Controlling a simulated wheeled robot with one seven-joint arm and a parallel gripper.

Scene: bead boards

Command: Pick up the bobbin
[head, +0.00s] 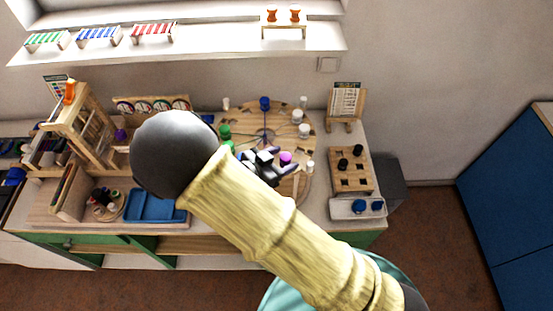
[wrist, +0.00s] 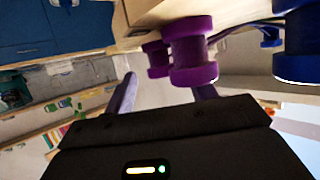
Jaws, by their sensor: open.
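A purple bobbin (head: 285,158) stands on the round wooden board (head: 296,118) in the head view. My gripper (head: 291,164) is beside it, with its dark fingers apart. In the wrist view a purple bobbin (wrist: 192,50) shows large, just beyond the open fingers (wrist: 166,84) and nearer the right one. Part of a second purple bobbin (wrist: 156,58) shows behind it. Nothing is clearly held. My arm hides part of the board in the head view. I cannot tell whether the fingers touch the bobbin.
Other bobbins stand around the board: blue (head: 264,103), green (head: 224,131) and several white (head: 304,130). A wooden peg block (head: 351,172) with black bobbins is to the right. A blue tray (head: 150,205) and a wooden frame (head: 75,125) are to the left.

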